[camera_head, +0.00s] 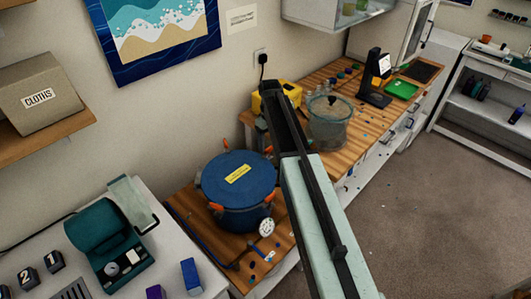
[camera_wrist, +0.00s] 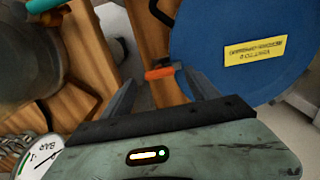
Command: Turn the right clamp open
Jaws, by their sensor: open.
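The pressure pot has a round blue lid (camera_head: 238,182) with a yellow label, and it stands on the wooden bench left of my arm. Orange-tipped clamps sit around its rim, including one at the back (camera_head: 227,143) and one at the front (camera_head: 216,207). In the wrist view the blue lid (camera_wrist: 235,45) fills the upper right. An orange clamp handle (camera_wrist: 160,73) shows beside the lid edge, between the fingertips of my gripper (camera_wrist: 158,86). My gripper is open, with a finger on each side of the handle; contact cannot be told. My arm hides part of the pot's right side in the head view.
A pressure gauge (camera_head: 266,227) sits at the pot's front right; a gauge also shows in the wrist view (camera_wrist: 38,155). A clear bucket (camera_head: 329,125) and a yellow case (camera_head: 281,93) stand farther back on the bench. Open floor (camera_head: 420,220) lies to the right.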

